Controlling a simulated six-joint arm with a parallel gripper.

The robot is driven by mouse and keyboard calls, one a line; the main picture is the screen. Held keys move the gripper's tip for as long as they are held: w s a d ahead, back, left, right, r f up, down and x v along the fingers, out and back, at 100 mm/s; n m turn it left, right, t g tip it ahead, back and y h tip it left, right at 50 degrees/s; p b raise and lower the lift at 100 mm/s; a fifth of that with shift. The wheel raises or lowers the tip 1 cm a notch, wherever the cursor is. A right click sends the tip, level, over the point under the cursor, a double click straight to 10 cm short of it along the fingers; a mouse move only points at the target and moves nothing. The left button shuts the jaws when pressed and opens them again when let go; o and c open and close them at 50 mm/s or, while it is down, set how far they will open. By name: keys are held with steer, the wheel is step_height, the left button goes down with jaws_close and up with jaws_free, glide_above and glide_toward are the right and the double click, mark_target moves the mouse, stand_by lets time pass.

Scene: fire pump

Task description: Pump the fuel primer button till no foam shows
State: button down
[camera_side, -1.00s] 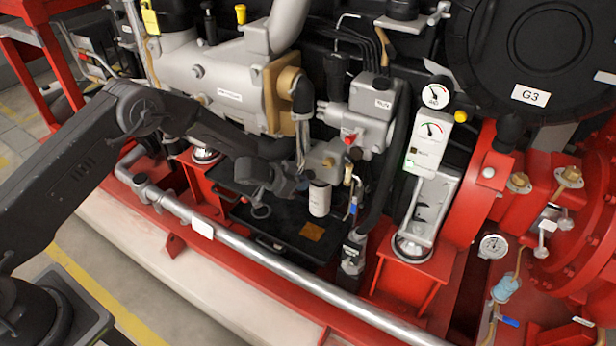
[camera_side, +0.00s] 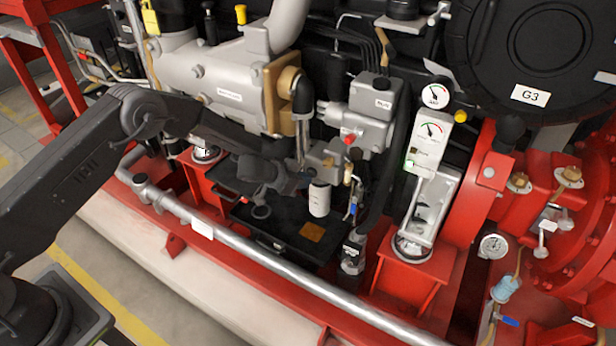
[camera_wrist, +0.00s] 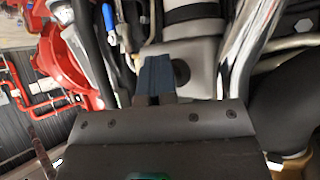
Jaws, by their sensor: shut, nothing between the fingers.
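My gripper (camera_side: 301,182) is shut and empty, just left of the white filter canister (camera_side: 319,199) and below the grey filter head (camera_side: 324,156). In the wrist view, the shut blue-grey fingers (camera_wrist: 155,66) point at a pale grey housing (camera_wrist: 202,62). A dark round button-like part (camera_wrist: 181,72) shows on that housing, just right of the fingertips; it may be the primer button. I cannot tell whether the fingers touch it. The button is not distinct in the side view. No foam can be made out.
A black tray (camera_side: 275,243) lies below, behind a long silver pipe (camera_side: 270,262). Gauges (camera_side: 430,131) stand farther right. Hoses and pipes crowd the space.

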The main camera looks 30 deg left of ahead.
steer(key=shift+r, duration=0.1)
steer(key=shift+s, duration=1.2)
steer(key=shift+s, duration=2.5)
steer(key=shift+s, duration=0.1)
stand_by(0.7)
steer(key=s, duration=0.3)
steer(key=shift+s, duration=0.35)
steer(key=w, duration=0.9)
